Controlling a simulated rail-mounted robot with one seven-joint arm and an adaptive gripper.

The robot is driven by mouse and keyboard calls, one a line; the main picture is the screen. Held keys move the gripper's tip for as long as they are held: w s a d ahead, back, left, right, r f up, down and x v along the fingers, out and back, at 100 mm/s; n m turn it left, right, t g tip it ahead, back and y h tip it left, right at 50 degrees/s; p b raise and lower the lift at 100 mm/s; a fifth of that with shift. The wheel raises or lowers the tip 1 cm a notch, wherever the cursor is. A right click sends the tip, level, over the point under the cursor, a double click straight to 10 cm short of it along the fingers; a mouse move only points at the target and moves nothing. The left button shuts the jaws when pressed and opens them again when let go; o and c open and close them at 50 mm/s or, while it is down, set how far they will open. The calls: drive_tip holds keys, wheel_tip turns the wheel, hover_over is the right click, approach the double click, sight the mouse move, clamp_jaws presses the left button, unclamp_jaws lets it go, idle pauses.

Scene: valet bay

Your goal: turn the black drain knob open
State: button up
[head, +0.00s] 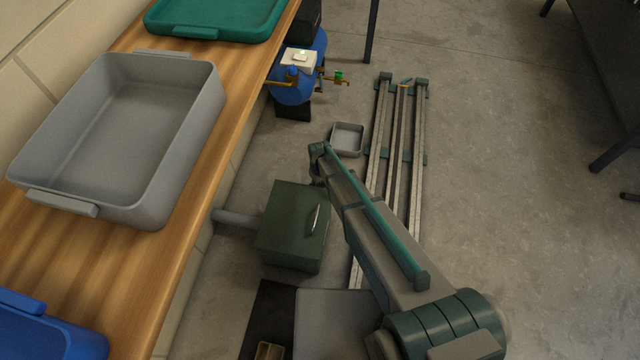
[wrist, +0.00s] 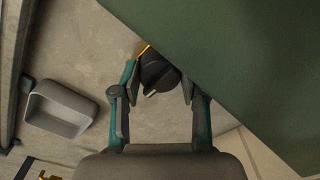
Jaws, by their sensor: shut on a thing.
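The black drain knob (wrist: 157,72) shows in the wrist view, beside the edge of a dark green box (wrist: 245,55). A pale mark runs across its face, and a bit of yellow fitting shows behind it. My gripper (wrist: 160,82) has one finger on each side of the knob and is shut on it. In the head view my gripper is small and mostly hidden by my arm, near the far right corner of the green box (head: 290,225). The knob is hidden in that view.
A small grey tray (head: 347,139) lies on the floor beyond my arm, left of the rails (head: 402,110). A blue tank (head: 292,90) with brass fittings stands farther back. A wooden bench (head: 190,215) with a large grey tub (head: 190,150) runs along the left.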

sight(320, 184)
idle(0.4)
drive_tip(key=o, duration=1.1)
drive_tip(key=shift+o, duration=0.2)
wheel_tip(320, 184, up, 12)
